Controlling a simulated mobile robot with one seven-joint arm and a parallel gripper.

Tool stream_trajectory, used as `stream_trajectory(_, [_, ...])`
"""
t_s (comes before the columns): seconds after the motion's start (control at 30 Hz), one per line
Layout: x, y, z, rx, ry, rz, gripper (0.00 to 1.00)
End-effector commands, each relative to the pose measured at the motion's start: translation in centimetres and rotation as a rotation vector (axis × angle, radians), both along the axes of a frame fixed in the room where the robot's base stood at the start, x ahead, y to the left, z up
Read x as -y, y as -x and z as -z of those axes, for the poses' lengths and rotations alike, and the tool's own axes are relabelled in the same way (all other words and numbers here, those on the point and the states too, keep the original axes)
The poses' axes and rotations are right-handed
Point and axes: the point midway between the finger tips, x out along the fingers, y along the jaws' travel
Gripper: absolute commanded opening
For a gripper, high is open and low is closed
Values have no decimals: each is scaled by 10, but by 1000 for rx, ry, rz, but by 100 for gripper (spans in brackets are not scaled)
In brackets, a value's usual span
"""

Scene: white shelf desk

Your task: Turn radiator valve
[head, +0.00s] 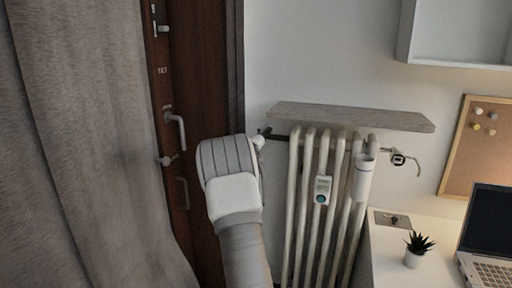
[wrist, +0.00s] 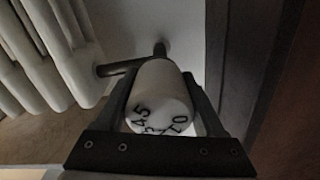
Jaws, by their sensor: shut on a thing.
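The radiator valve (wrist: 159,99) is a white knob with black numbers on its end, in the middle of the wrist view. A dark pipe runs from behind it to the radiator. My gripper (wrist: 160,100) is shut on the knob, with one dark finger on each side of it. In the head view the white radiator (head: 312,205) stands against the wall under a grey shelf board. A small part of the valve (head: 259,141) shows at the radiator's upper left, and my arm hides the gripper there.
A dark wooden door (head: 205,90) with handles and a grey curtain (head: 75,140) are to the left. A grey shelf board (head: 350,117) juts out above the radiator. A white desk (head: 395,262) with a small plant (head: 415,255) and a laptop (head: 490,235) is at the right.

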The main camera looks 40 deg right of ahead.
Motion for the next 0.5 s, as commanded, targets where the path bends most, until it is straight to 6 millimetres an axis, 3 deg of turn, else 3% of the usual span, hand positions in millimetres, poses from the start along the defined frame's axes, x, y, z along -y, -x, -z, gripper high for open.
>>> stream_trajectory(0.5, [-1,-1,3,353,-182,-1,16])
